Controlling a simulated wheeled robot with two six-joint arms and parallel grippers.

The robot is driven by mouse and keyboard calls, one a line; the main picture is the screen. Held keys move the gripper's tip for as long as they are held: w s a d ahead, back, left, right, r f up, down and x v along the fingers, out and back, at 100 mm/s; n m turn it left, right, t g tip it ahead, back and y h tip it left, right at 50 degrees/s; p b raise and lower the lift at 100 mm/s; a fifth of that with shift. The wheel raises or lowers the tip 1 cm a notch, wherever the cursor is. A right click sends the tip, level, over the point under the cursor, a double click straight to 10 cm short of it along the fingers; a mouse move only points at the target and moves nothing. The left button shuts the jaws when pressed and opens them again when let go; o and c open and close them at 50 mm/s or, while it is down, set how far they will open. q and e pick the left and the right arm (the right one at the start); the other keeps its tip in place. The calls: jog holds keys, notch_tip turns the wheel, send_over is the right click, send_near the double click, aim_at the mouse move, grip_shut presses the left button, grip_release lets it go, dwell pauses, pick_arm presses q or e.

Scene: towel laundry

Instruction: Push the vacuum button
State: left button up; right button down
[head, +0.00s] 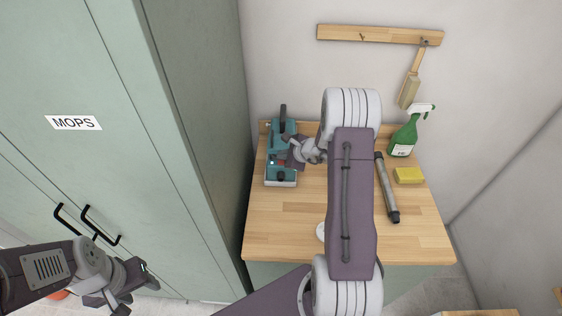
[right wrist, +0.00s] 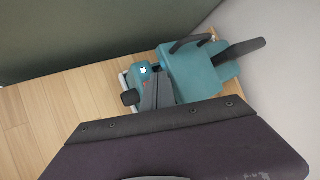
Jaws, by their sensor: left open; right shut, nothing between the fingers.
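The teal vacuum (head: 280,148) stands at the left of the wooden worktop, with a dark handle at its back. It also shows in the right wrist view (right wrist: 190,75). A small pale square, possibly the button (right wrist: 143,69), is on its top near a dark knob (right wrist: 130,97). My right gripper (head: 287,161) is shut and empty, over the vacuum's right side, its tips close to the pale square. I cannot tell whether they touch the vacuum. My right arm hides part of the worktop. My left gripper (head: 122,293) is open and empty at lower left, away from the vacuum.
The worktop (head: 285,220) also holds a dark tube (head: 386,188), a yellow sponge (head: 408,175) and a green spray bottle (head: 404,137). A brush (head: 410,88) hangs from a wall rail (head: 370,34). A tall green cabinet (head: 110,60) labelled MOPS stands left of the worktop.

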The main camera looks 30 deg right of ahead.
aim_at(283, 163)
jog(key=shift+f+b, duration=0.45)
jog(key=shift+b, duration=0.3)
jog(key=shift+f+b, duration=0.3)
jog(key=shift+b, duration=0.2)
dwell(0.4)
jog(key=shift+r, duration=0.1)
jog(key=shift+r+p, duration=0.4)
jog(key=shift+r, duration=0.3)
notch_tip(283, 163, up, 6)
jog(key=p, duration=0.4)
